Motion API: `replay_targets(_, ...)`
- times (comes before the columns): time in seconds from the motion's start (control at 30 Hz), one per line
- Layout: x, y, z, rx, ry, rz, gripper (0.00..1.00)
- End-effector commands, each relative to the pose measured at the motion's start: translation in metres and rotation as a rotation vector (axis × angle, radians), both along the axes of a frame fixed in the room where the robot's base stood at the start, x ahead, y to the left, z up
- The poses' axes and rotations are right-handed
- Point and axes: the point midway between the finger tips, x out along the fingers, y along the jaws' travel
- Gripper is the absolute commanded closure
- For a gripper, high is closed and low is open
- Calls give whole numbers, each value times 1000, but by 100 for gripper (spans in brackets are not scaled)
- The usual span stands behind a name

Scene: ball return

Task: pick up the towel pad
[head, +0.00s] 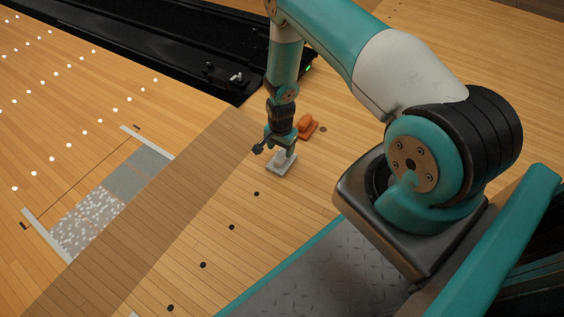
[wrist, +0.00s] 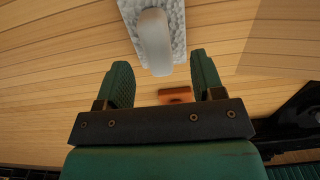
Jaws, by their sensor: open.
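The towel pad is a light grey, textured slab with a pale raised handle. In the head view the towel pad (head: 281,164) lies on the wooden floor just below my gripper (head: 279,142). In the wrist view the towel pad (wrist: 180,22) is at the top centre, its handle reaching down toward the space between the fingertips. My gripper (wrist: 160,62) is open, with one green finger on each side of the handle's near end. Part of the pad is hidden by my gripper in the head view.
An orange block-like object (head: 308,127) lies close behind the pad; it also shows between the finger bases in the wrist view (wrist: 176,95). A black machine (head: 200,55) runs along the back. A grey speckled panel (head: 100,205) lies left. Floor left of the pad is clear.

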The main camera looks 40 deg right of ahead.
Motion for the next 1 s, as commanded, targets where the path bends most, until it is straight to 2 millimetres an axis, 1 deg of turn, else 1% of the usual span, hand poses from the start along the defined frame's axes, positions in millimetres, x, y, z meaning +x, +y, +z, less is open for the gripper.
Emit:
replay_targets(0.03,-1,0,-8,0,1,0,38)
replay_targets(0.3,-3,-1,-45,0,1,0,38)
replay_targets(0.4,-2,-2,-50,0,-1,0,38)
replay_targets(0.6,-2,-2,-48,0,0,0,38)
replay_targets(0.63,-2,-2,-48,0,0,0,43)
replay_targets(0.67,-2,-2,-48,0,0,0,50)
replay_targets(0.7,-2,-1,-48,0,0,0,59)
replay_targets(0.77,-2,-2,-48,0,0,0,73)
replay_targets(0.8,-2,-2,-48,0,0,0,82)
replay_targets(0.87,-2,-1,-48,0,0,0,94)
replay_targets(1.0,-2,-1,-48,0,0,0,94)
